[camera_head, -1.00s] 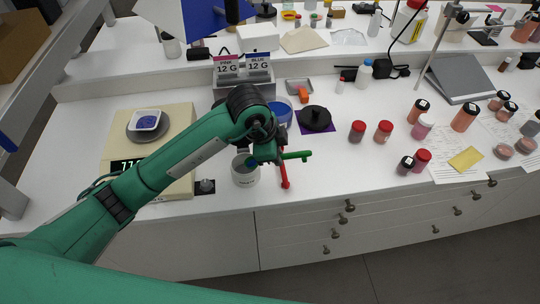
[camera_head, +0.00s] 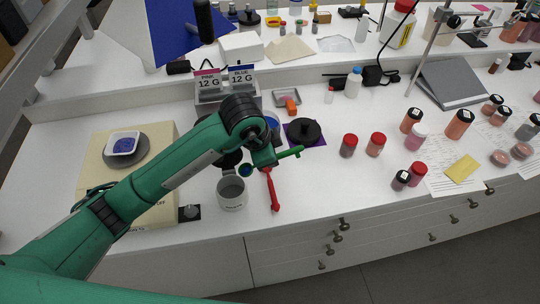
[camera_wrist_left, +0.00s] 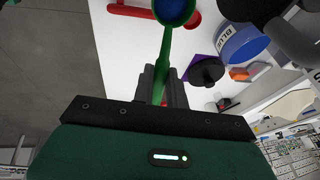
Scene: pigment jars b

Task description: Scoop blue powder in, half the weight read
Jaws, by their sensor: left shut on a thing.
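My left gripper (camera_wrist_left: 162,85) is shut on the handle of a green scoop (camera_wrist_left: 165,45). The scoop's bowl holds something blue and also shows in the head view (camera_head: 246,170), above and beside a grey-white cup (camera_head: 232,194). A blue jar (camera_head: 272,121) stands behind my gripper, partly hidden; its BLUE label shows in the wrist view (camera_wrist_left: 243,44). A white dish (camera_head: 124,145) with blue powder sits on the cream scale (camera_head: 100,180) at left. My arm hides the scale's display. Signs read PINK 12 G (camera_head: 208,80) and BLUE 12 G (camera_head: 242,77). My right gripper is out of view.
A red scoop (camera_head: 273,190) lies right of the cup. A black lid (camera_head: 303,131) rests on a purple square. Red-capped jars (camera_head: 348,145) and papers (camera_head: 450,160) fill the right side.

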